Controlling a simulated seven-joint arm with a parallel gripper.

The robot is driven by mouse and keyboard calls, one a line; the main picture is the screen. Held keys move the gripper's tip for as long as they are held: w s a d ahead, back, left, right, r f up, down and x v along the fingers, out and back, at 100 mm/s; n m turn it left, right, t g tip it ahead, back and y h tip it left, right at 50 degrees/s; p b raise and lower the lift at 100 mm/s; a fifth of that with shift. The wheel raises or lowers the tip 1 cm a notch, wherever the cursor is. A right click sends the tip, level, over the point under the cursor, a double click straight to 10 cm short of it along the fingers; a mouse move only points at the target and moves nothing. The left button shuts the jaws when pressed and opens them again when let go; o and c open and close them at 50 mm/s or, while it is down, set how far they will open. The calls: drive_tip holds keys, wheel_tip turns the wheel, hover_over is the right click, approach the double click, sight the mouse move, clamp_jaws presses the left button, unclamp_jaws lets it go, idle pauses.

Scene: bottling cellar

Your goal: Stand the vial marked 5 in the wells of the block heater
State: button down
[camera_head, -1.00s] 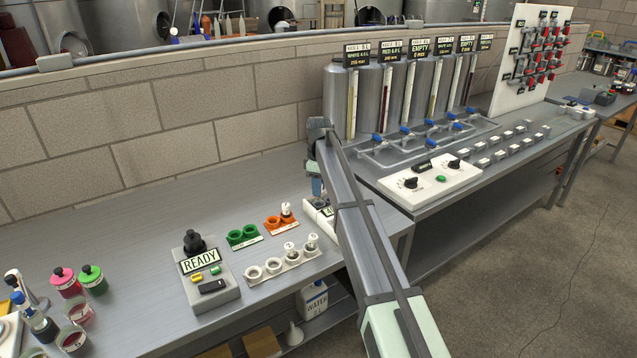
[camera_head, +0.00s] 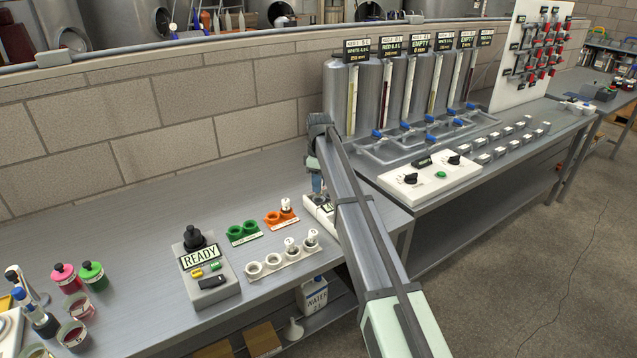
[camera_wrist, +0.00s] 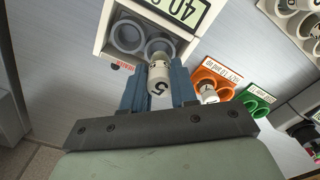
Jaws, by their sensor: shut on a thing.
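The left-hand well (camera_wrist: 128,36) looks empty. In the head view my gripper (camera_head: 317,186) is over the heater (camera_head: 316,211), which my arm partly hides.
Left of the heater are an orange holder (camera_head: 280,220) with a vial, a green holder (camera_head: 243,235), and a white rack (camera_head: 283,264) with several wells and two vials. A READY box (camera_head: 208,277) stands farther left. The tank bench is right.

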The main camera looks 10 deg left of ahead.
sight(318, 196)
drive_tip(key=shift+f, duration=2.05)
idle(1.3)
drive_tip(key=c, duration=1)
unclamp_jaws()
drive_tip(key=shift+o, duration=1)
drive_tip(key=shift+s, duration=0.1)
drive_tip(key=shift+s, duration=0.1)
drive_tip(key=c, duration=0.3)
drive_tip(key=shift+o, duration=0.4)
drive_tip(key=shift+r, duration=0.1)
